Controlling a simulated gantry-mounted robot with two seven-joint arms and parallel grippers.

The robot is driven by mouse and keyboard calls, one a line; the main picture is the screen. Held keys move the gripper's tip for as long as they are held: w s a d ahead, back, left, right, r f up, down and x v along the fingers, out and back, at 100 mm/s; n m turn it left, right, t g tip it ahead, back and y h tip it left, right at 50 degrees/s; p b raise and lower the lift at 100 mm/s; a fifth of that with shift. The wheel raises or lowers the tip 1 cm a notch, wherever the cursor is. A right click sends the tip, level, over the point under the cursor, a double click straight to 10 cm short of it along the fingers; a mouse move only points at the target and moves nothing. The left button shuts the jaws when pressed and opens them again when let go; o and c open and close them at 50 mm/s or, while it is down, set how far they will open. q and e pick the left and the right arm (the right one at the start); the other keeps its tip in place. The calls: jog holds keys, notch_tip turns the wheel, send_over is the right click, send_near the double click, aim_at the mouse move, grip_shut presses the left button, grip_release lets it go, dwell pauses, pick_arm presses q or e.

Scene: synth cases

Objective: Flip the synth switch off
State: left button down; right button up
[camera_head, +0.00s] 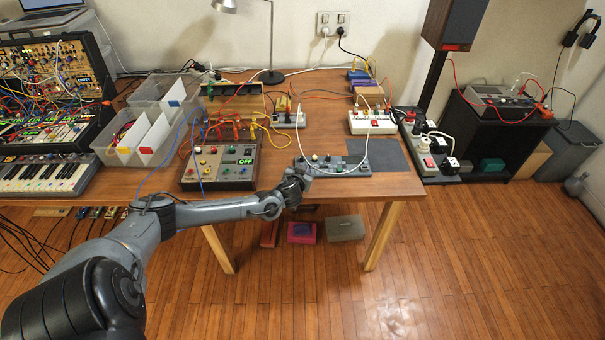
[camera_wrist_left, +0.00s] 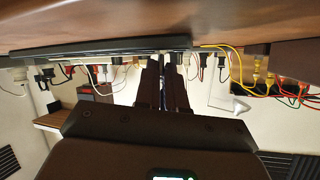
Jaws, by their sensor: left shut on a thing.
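A small grey panel (camera_head: 345,168) with knobs and a white cable lies near the front edge of the wooden table. My left gripper (camera_head: 303,172) is at the panel's front left end. In the left wrist view its fingers (camera_wrist_left: 165,72) are close together, reaching up to the panel's dark edge (camera_wrist_left: 100,49). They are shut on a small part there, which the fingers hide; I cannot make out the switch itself. A grey-brown synth box (camera_head: 208,178) with coloured knobs stands to the left, its green display reading OFF. My right gripper is not in view.
The wooden table (camera_head: 320,101) also holds white power strips (camera_head: 372,123), a lamp and many loose cables. A dark mat (camera_head: 378,154) lies right of the panel. A keyboard (camera_head: 42,174) and clear bins (camera_head: 150,138) stand left. The floor in front is open.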

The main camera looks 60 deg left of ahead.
pick_arm(q)
jog(key=shift+f, duration=0.25)
jog(key=shift+r, duration=0.1)
jog(key=c, duration=1.2)
grip_release()
jog(key=shift+r, duration=0.1)
jog(key=p+v, duration=0.2)
jog(key=v, duration=0.7)
jog(key=shift+d+p, duration=0.2)
jog(key=shift+p, duration=0.1)
jog(key=shift+v, duration=0.8)
jog(key=shift+s+f, duration=0.1)
jog(key=shift+f, duration=0.1)
